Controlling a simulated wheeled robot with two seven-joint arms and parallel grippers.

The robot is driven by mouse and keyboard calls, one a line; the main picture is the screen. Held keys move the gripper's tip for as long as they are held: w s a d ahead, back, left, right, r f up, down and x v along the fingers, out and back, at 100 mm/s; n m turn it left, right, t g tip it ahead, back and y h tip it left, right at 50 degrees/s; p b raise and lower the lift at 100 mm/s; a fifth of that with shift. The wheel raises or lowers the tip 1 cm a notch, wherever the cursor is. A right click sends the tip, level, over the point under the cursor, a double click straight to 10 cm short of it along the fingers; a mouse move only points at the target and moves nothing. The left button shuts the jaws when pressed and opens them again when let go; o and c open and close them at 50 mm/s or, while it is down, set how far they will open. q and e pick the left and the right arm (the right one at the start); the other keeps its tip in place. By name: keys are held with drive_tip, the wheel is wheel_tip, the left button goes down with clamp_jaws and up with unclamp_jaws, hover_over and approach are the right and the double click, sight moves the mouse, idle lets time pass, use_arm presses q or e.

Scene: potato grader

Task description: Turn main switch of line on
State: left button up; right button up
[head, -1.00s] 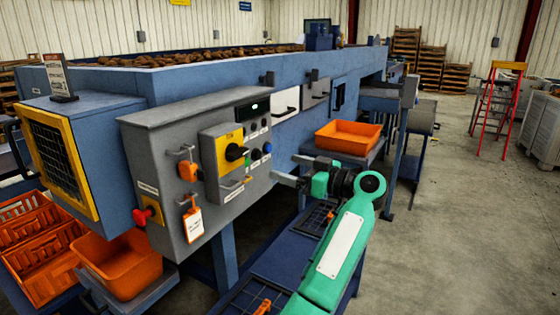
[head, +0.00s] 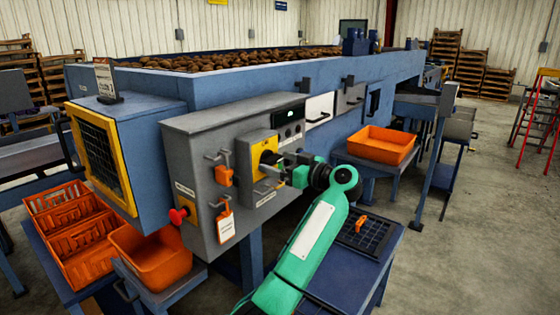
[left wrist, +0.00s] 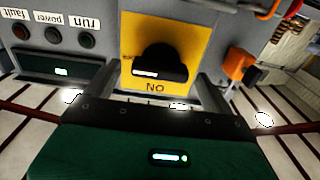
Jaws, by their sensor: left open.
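The main switch (head: 268,157) is a black rotary knob on a yellow plate on the grey control box (head: 205,135). In the left wrist view, the knob (left wrist: 160,62) has its grip bar lying across the picture, with a white mark at its left part. The plate's lettering beside it appears upside down, "ON" reading as "NO". My left gripper (head: 274,165) is open in front of the switch. Its fingers stand on either side of the knob in the wrist view, apparently not closed on it. The gripper partly hides the switch in the head view. My right gripper is not seen.
An orange padlock (head: 224,176), a hanging tag (head: 226,224) and a red knob (head: 178,215) are on the box left of the switch. Indicator lamps (left wrist: 52,36) and a small display (head: 290,114) are nearby. An orange bin (head: 382,146) stands to the right.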

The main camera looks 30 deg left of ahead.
use_arm(q)
drive_tip(key=shift+a, duration=0.15)
drive_tip(key=shift+c, duration=0.4)
drive_tip(key=c, duration=0.9)
